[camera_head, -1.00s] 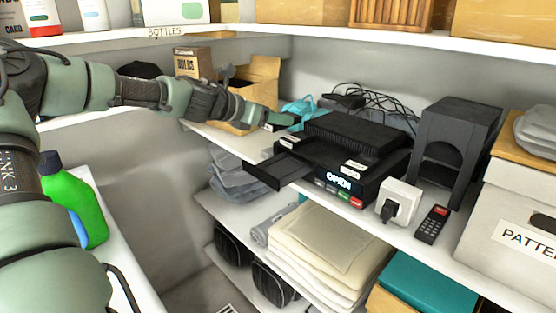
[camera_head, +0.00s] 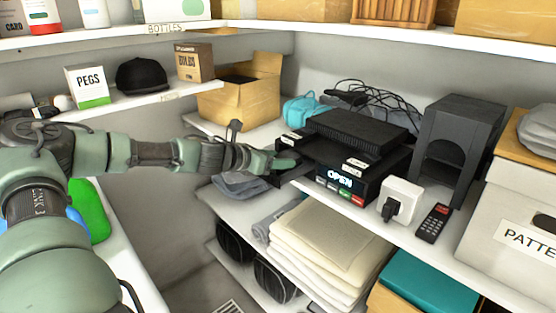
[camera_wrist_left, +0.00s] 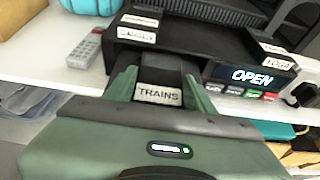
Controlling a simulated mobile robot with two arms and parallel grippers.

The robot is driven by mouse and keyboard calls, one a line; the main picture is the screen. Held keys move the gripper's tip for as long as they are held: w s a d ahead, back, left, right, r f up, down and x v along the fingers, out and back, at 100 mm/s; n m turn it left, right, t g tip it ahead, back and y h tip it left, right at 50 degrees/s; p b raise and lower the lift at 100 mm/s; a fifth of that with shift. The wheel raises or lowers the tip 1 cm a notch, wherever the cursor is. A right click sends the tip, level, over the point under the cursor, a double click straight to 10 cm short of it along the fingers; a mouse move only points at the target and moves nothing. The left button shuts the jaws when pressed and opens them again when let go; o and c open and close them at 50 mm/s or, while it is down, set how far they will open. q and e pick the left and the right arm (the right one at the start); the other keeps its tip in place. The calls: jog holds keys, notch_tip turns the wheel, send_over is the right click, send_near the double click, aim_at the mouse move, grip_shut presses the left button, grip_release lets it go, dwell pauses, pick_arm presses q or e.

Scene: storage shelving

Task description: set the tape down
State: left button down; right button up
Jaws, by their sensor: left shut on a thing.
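My left gripper (camera_head: 285,162) reaches in from the left to the front-left of the black player (camera_head: 318,170), whose display reads OPEN. In the left wrist view its two green fingers (camera_wrist_left: 160,92) are shut on a dark tape with a TRAINS label (camera_wrist_left: 158,96). The tape is at the player's front (camera_wrist_left: 222,72), left of the display. The player's open tray (camera_head: 268,178) is mostly hidden by the gripper; I cannot tell whether the tape touches it. My right gripper is not in view.
Other labelled tapes lie on the player at left (camera_head: 293,136) and right (camera_head: 355,164). A black ribbed box (camera_head: 355,130) sits on top. A white plug adapter (camera_head: 401,200) and dark remote (camera_head: 434,222) stand right. Folded cloths (camera_head: 325,240) fill the shelf below.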

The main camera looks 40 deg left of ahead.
pick_arm(q)
jog(key=c, duration=0.6)
grip_release()
jog(key=shift+f, duration=0.1)
jog(key=shift+o, duration=0.4)
